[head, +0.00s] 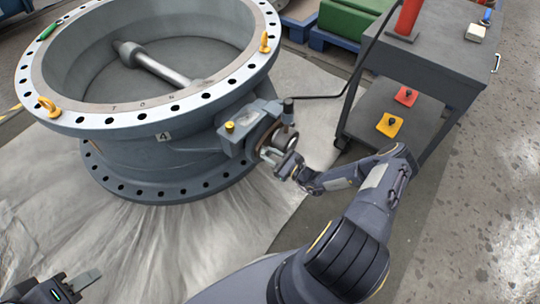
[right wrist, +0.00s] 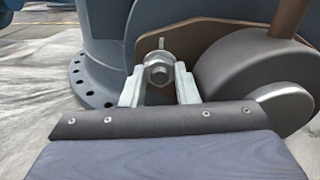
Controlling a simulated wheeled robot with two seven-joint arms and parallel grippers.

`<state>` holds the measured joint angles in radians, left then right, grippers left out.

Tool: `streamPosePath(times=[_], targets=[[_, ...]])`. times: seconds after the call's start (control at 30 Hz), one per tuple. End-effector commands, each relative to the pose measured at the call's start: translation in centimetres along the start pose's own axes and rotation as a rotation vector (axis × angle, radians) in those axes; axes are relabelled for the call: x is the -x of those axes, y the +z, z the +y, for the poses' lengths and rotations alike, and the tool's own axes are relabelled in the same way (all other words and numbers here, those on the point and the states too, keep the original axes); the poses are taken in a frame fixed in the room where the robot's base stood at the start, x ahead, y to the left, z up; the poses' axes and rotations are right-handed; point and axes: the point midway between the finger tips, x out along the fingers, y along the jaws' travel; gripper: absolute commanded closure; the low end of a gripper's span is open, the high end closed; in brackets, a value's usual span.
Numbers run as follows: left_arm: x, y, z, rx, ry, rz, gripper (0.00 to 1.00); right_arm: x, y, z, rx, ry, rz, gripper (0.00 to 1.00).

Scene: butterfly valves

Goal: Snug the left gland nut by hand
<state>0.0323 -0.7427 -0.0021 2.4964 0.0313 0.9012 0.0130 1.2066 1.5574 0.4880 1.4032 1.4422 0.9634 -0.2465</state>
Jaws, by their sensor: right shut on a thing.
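The large grey butterfly valve (head: 150,150) lies flat with its bore upward. Its gland and actuator mount (head: 255,125) face my right arm. In the right wrist view, a hex gland nut (right wrist: 158,73) sits on a stud in front of a brown-edged plate (right wrist: 205,38). My right gripper (right wrist: 158,88) has its two pale fingers on either side of this nut, shut on it. In the head view the right gripper (head: 270,154) reaches the mount from the right. My left gripper (head: 80,284) is at the bottom left, away from the valve; its jaw opening is unclear.
A grey cart (head: 440,45) stands at the upper right, with a red object (head: 408,18) on top and red (head: 406,96) and yellow (head: 390,124) pieces on its lower shelf. A black cable (head: 350,85) runs to the mount. The sheet (head: 130,240) before the valve is clear.

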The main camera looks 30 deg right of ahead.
Motion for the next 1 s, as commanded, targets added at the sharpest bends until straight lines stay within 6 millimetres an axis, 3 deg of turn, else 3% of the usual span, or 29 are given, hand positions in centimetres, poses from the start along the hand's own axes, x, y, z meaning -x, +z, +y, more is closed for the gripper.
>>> streamPosePath(times=[0.43, 1.0], targets=[[-0.45, 0.23, -0.20, 0.000, 0.000, 0.000, 0.64, 0.07, -0.12, 0.02, -0.268, 0.000, 0.002, 0.96], [-0.50, 0.25, -0.23, 0.000, 0.000, 0.000, 0.64, 0.08, -0.10, 0.02, -0.324, 0.000, 0.002, 0.96]])
